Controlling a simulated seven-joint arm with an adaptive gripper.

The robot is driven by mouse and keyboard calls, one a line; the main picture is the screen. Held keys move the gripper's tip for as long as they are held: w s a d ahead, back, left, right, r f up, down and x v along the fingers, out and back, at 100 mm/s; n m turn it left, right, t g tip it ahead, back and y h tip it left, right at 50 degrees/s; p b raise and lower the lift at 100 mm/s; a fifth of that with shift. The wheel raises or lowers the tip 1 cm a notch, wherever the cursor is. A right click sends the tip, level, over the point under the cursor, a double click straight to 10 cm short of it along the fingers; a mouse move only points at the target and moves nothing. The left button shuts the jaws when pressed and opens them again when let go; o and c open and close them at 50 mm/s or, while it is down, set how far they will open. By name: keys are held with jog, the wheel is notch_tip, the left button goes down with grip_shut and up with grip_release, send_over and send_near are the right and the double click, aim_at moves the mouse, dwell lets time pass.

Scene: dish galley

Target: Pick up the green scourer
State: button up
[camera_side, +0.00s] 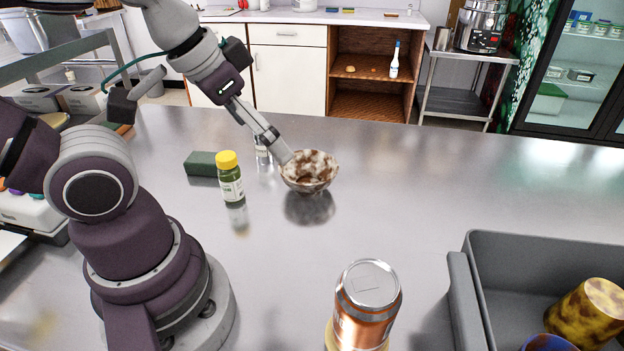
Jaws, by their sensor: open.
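The green scourer (201,163) is a dark green block lying flat on the steel counter, left of centre. My gripper (284,156) points down and to the right, well to the right of the scourer and apart from it. Its tip is at the left rim of a brown-and-white mottled bowl (312,172). The jaws are open, though their gap is hard to see from this side. I cannot tell whether the tip touches the bowl.
A small clear shaker (263,153) is partly behind my gripper. An orange can (367,306) stands in front. A grey bin (461,290) with cups is at right.

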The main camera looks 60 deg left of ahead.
jog(key=n+g+y, duration=0.3)
jog(key=n, duration=0.7)
send_over(204, 158)
jog(key=s+d, duration=0.2)
notch_tip(204, 158, down, 11)
jog(key=x, duration=0.9)
jog(key=shift+d+f, duration=0.1)
jog(key=shift+f, duration=0.05)
jog(key=shift+w+f, duration=0.1)
jog(key=shift+f, duration=0.2)
jog(key=shift+c, duration=0.4)
jog(key=c, duration=0.4)
